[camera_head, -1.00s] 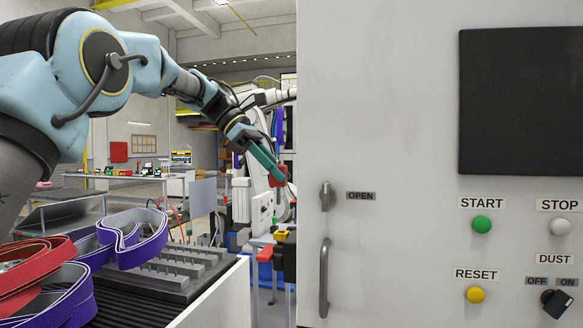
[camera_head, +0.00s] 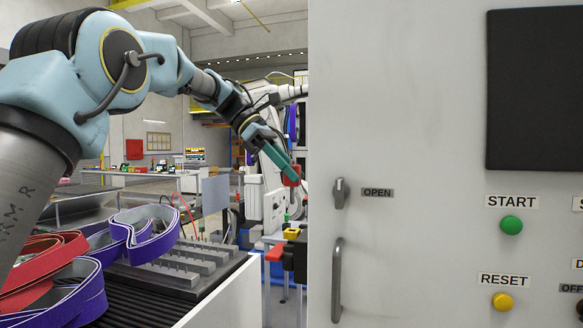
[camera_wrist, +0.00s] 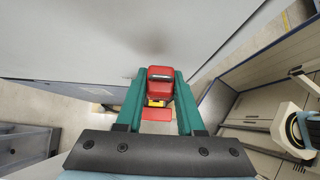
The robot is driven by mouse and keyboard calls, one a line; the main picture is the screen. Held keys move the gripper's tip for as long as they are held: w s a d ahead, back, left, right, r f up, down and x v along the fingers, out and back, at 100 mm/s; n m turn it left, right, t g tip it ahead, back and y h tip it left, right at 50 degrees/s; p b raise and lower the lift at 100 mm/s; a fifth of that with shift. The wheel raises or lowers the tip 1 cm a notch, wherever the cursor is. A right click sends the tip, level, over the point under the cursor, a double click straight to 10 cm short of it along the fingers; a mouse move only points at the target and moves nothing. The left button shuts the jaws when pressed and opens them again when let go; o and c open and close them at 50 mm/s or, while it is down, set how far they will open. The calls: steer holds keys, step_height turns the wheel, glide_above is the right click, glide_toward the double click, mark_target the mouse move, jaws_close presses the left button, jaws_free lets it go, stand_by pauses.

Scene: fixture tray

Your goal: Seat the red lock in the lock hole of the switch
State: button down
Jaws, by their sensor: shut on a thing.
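The red lock (camera_wrist: 160,82) is pinched between the two green fingers of my gripper (camera_wrist: 160,74) in the wrist view. A yellow part and a flat red piece show below its body. In the head view my gripper (camera_head: 283,165) points down and right in the air, with the red lock (camera_head: 292,175) at its tip, left of the grey cabinet's edge. A dark rotary switch (camera_head: 579,309) beside the OFF label is cut off by the right edge of the head view. I cannot see a lock hole.
The tall grey cabinet (camera_head: 410,120) fills the right side, with an OPEN knob (camera_head: 340,193), a door handle (camera_head: 337,280), and green and yellow buttons. A dark tray (camera_head: 165,290) with purple and red belts stands lower left. In the wrist view a grey wall is close to the lock.

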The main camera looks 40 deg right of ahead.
mark_target(291, 190)
steer(key=shift+f+b, duration=0.9)
steer(key=shift+f, duration=1.3)
steer(key=shift+p, duration=1.45)
steer(key=shift+f+b, duration=1)
steer(key=shift+f, duration=1.5)
steer(key=shift+c, duration=2.2)
jaws_free()
steer(key=b+v, duration=0.1)
steer(key=v, duration=1)
steer(key=shift+b, duration=0.3)
steer(key=shift+s+d, duration=0.1)
